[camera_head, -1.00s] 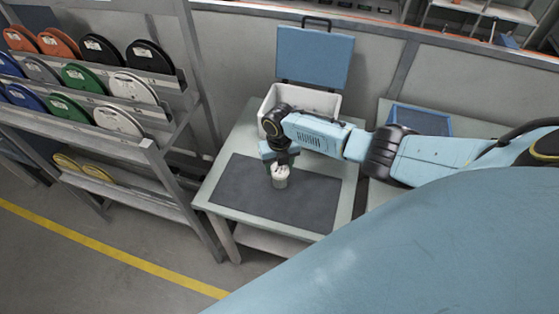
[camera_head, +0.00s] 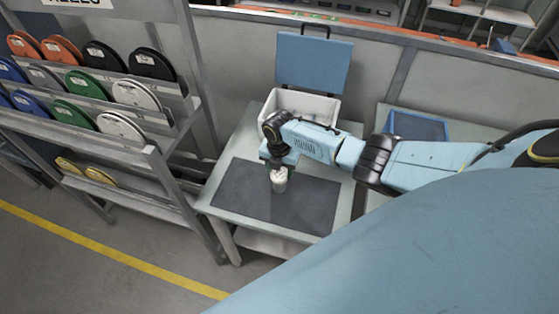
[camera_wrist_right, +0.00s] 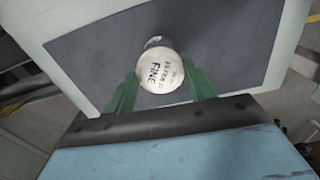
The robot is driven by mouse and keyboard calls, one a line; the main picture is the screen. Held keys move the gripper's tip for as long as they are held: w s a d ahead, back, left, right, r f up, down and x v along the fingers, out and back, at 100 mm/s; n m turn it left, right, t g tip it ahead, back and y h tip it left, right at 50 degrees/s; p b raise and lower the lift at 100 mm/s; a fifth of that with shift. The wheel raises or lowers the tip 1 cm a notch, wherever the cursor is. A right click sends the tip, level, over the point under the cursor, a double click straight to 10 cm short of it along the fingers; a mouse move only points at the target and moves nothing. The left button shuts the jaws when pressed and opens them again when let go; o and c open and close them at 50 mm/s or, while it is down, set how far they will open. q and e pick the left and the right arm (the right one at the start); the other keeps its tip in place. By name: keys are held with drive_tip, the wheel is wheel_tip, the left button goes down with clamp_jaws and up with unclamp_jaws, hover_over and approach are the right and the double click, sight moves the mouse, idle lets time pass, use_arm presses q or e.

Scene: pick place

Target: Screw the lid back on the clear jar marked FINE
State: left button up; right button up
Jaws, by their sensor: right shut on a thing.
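The white round lid (camera_wrist_right: 160,72), with FINE written on it in dark letters, lies between the green fingers of my right gripper (camera_wrist_right: 161,92) in the right wrist view. The gripper is shut on it. The clear jar (camera_wrist_right: 157,42) shows only as a small grey part behind the lid's far edge. In the head view the jar (camera_head: 280,183) stands upright on the dark mat (camera_head: 240,193), with my right gripper (camera_head: 279,168) directly above it. The lid is over the jar; whether it is seated or threaded, I cannot tell. My left gripper is not in view.
A white bin (camera_head: 318,106) stands at the table's back, before a raised blue panel (camera_head: 313,62). A blue tray (camera_head: 418,126) sits on a table to the right. A rack of coloured discs (camera_head: 95,120) stands left. The mat around the jar is clear.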

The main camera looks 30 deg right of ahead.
drive_tip(key=m+p, duration=0.1)
drive_tip(key=m, duration=0.2)
drive_tip(key=shift+m, duration=0.6)
drive_tip(key=o, duration=0.9)
drive_tip(key=c, duration=0.4)
drive_tip(key=shift+o, duration=0.2)
wheel_tip(320, 180, up, 5)
drive_tip(key=p, duration=0.4)
drive_tip(key=shift+f, duration=0.15)
drive_tip(key=shift+r+p, duration=0.95)
drive_tip(key=shift+r, duration=0.2)
